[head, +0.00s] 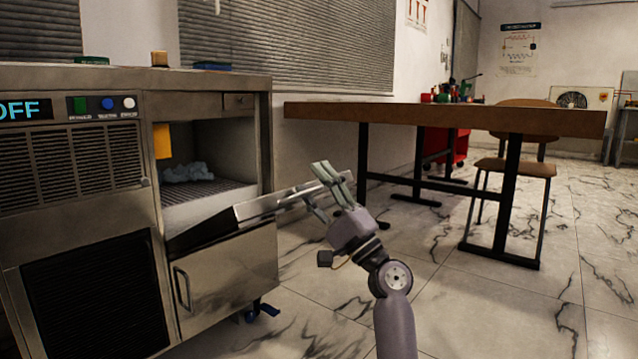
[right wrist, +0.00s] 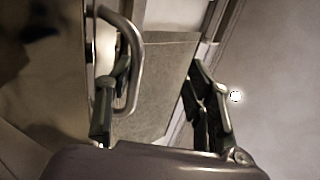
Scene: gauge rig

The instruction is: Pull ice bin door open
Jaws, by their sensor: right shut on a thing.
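The ice bin door (head: 235,215) is a metal panel on the ice machine (head: 85,160). It is tilted outward from the bin opening, with its top edge leaning toward my right gripper (head: 318,186). Pale ice (head: 187,172) shows inside the open bin. My right gripper is shut on the door's handle, partly hidden by the fingers in the head view. In the right wrist view the curved metal handle (right wrist: 131,62) runs past the left finger, and the right finger stands to its right. Exact contact is hard to see. My left gripper is not in view.
A lower cabinet door (head: 228,272) with its own handle sits under the bin door. A wooden table (head: 440,117) stands to the right, with a chair (head: 515,165) behind it. The marble floor between machine and table is mostly clear.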

